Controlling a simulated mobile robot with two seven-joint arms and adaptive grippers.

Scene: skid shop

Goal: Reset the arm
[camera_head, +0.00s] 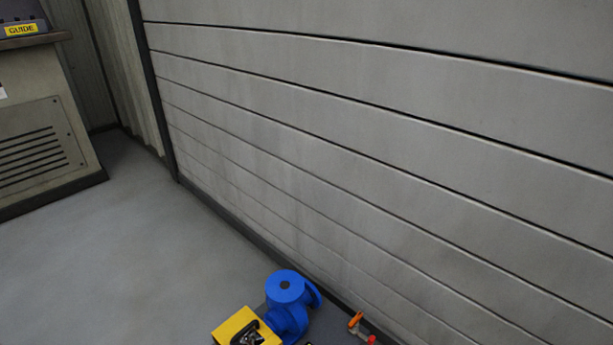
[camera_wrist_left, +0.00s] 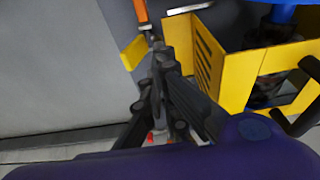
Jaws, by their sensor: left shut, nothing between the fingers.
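My left gripper (camera_wrist_left: 162,62) shows in the left wrist view, its dark fingers together with nothing between them. It is beside a yellow slotted guard (camera_wrist_left: 215,62), and I cannot tell whether they touch. An orange-handled part (camera_wrist_left: 142,12) is just beyond the fingertips. A dark purple shape fills the bottom of that view and hides what is behind it. Neither gripper can be made out in the head view.
In the head view, a blue pump-like body (camera_head: 286,290) and a yellow box (camera_head: 240,328) stand at the bottom edge, with an orange-and-red fitting (camera_head: 357,325) to their right. A panelled wall (camera_head: 380,150) runs behind. A grey cabinet (camera_head: 45,140) stands left; the floor (camera_head: 120,260) between is clear.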

